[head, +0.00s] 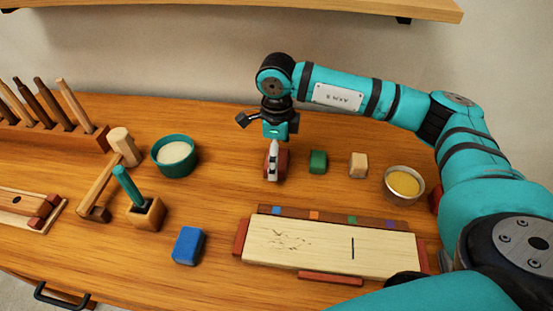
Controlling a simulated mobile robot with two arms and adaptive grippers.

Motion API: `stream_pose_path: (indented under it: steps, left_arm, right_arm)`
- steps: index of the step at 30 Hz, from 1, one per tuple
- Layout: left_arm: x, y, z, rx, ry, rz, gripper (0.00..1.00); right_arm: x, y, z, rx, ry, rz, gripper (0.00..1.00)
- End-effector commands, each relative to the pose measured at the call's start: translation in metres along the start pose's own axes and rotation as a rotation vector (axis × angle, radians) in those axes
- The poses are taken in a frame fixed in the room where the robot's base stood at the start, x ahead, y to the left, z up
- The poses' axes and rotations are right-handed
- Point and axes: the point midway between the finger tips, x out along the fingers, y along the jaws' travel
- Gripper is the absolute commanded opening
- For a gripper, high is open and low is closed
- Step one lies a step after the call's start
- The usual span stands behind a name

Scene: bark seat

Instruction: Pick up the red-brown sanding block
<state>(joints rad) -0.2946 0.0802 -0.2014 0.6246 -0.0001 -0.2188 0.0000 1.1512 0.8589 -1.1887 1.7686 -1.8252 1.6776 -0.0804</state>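The red-brown sanding block (283,165) stands on the wooden workbench, left of the green block. My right gripper (272,163) reaches down over it from above, with a pale fingertip in front of the block. The near finger hides the middle of the block, and red-brown shows on either side. The other finger is hidden, so I cannot tell whether the gripper is closed on it. The block appears to be at bench level. My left gripper is not in view.
A green block (318,162), a tan block (358,165) and a bowl of yellow stuff (404,183) stand to the right. A teal bowl (175,157), mallet (122,146) and blue block (188,246) are left. A pale board (330,247) lies in front.

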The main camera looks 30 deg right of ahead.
Motion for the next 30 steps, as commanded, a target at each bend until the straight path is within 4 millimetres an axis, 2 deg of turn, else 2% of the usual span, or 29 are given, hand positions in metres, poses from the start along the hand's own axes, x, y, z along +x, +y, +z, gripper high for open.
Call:
stream_pose_path:
  steps: [5, 12, 25, 30]
  left_arm:
    - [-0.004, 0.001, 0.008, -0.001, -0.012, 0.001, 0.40]
    - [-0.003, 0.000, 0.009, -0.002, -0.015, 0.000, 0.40]
    - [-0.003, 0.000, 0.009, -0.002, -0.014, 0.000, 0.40]
    - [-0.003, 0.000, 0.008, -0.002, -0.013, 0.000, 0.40]
  right_arm:
    - [0.017, 0.000, 0.001, 0.000, 0.000, 0.000, 1.00]
    - [0.019, 0.000, 0.001, 0.000, -0.001, 0.000, 1.00]
    - [0.019, 0.000, 0.001, 0.000, -0.001, 0.000, 0.44]
    - [0.018, 0.000, 0.001, 0.000, -0.002, -0.001, 0.42]
